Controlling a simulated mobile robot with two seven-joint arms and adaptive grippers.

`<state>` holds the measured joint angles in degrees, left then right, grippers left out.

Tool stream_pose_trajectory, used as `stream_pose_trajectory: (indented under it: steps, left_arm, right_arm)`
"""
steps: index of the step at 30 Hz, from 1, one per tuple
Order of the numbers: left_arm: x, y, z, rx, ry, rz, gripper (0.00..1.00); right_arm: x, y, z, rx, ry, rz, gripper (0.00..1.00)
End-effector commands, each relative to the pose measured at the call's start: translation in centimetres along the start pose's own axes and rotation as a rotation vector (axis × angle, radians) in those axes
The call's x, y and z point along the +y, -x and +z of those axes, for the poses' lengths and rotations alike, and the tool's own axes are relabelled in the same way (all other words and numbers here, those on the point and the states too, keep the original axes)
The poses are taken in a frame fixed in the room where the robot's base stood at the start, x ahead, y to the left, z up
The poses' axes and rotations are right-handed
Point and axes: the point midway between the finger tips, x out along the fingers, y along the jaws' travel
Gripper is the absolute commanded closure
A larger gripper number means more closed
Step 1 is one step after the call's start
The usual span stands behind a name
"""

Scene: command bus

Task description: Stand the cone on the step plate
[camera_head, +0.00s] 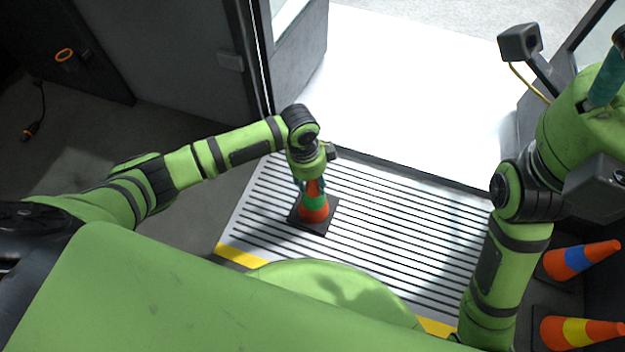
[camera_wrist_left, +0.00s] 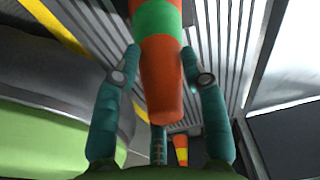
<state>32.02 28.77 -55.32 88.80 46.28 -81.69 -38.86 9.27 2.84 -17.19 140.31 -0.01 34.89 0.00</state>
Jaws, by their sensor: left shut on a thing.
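The orange cone with a green band (camera_head: 314,203) is upright, its black square base over the left part of the ribbed step plate (camera_head: 400,235). The base appears to rest flat on the ribs, though a tiny gap could not be told. My left gripper (camera_head: 313,184) points down and is shut on the cone's upper part. In the left wrist view its teal fingers (camera_wrist_left: 160,62) lie on both sides of the cone (camera_wrist_left: 161,85). My right gripper (camera_head: 606,84) shows partly at the upper right edge, away from the cone; its jaws cannot be made out.
A cone with a blue band (camera_head: 576,258) and one with a yellow band (camera_head: 577,331) are at the lower right, past my right arm. A yellow strip (camera_head: 240,257) edges the plate's near side. A bright open doorway (camera_head: 410,100) lies beyond. The plate's middle is clear.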

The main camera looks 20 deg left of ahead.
Motion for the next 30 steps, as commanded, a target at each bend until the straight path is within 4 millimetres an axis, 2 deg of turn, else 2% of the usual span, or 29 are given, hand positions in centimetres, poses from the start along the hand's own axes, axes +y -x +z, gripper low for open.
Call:
stream_pose_trajectory:
  steps: [3,4,6,18,20,30]
  left_arm:
    - [0.0,-0.2,0.0,0.001,0.000,0.000,1.00]
    - [0.0,-0.3,0.0,0.000,0.000,0.001,0.53]
    - [0.0,-0.3,0.0,0.000,0.000,0.000,0.32]
    - [-0.1,0.2,0.0,0.000,-0.001,-0.002,0.32]
    - [-0.1,0.9,-0.1,0.000,0.000,-0.002,0.32]
    - [-0.1,7.7,-0.1,0.001,0.000,-0.003,0.32]
  right_arm:
    - [0.0,0.0,0.0,0.000,0.000,0.000,0.36]
    - [0.0,0.0,0.0,0.000,0.000,0.000,0.36]
    - [0.0,0.0,0.0,0.000,0.000,0.000,0.36]
    - [0.0,-0.1,0.0,0.002,0.000,0.000,0.36]
    - [0.1,-0.5,0.0,0.001,-0.001,0.001,0.36]
    - [0.4,1.9,0.7,-0.141,-0.018,0.051,0.36]
